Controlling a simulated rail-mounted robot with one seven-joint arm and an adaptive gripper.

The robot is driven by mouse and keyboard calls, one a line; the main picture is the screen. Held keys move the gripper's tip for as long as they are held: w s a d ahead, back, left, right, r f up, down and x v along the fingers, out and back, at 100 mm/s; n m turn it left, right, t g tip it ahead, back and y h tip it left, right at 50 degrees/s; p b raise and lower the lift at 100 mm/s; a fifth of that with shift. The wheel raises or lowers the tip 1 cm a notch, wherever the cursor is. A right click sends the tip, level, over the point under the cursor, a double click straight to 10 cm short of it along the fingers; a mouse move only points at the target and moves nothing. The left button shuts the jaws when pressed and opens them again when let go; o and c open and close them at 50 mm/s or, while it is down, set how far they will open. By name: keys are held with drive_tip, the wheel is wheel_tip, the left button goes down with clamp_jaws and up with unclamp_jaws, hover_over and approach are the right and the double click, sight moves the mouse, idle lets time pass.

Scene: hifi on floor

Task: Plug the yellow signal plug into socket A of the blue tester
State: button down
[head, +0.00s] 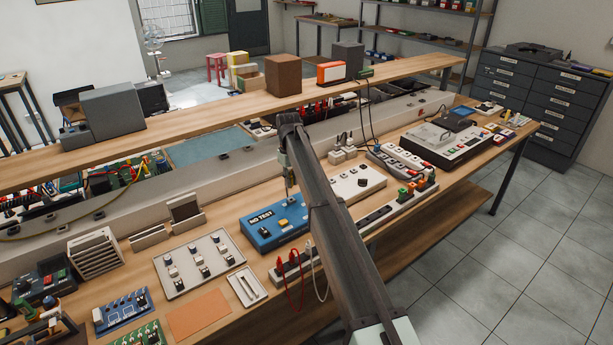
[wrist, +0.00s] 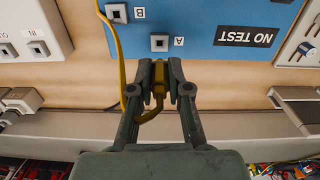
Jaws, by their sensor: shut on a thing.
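The blue tester (wrist: 207,25) lies at the top of the wrist view, its "NO TEST" label upside down. It also shows in the head view (head: 262,240), on the bench. Socket A (wrist: 159,43) is a pale square with a dark hole, and no plug is in it. Socket B (wrist: 117,13) is up and left of it. My gripper (wrist: 159,77) is shut on the yellow signal plug (wrist: 158,72), just below socket A in the picture. The plug's height above the bench is unclear. Its yellow cord (wrist: 115,50) loops left past socket B.
A grey switch panel (head: 198,263) stands left of the tester and a white box (head: 357,183) right of it. A power strip (head: 293,265) with red leads lies in front. A raised shelf (head: 230,110) runs behind.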

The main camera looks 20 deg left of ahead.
sight(291, 200)
drive_tip(key=shift+w+a, duration=0.1)
drive_tip(key=shift+w, duration=0.25)
drive_tip(key=shift+s+a+f+m+b, duration=0.1)
drive_tip(key=shift+s+f+m+b, duration=0.15)
drive_tip(key=shift+f+m+b, duration=0.1)
drive_tip(key=shift+f+b, duration=0.75)
drive_tip(key=shift+f, duration=1.2)
drive_tip(key=shift+f, duration=1)
idle(2.5)
drive_tip(key=c, duration=1)
unclamp_jaws()
drive_tip(key=shift+c, duration=0.2)
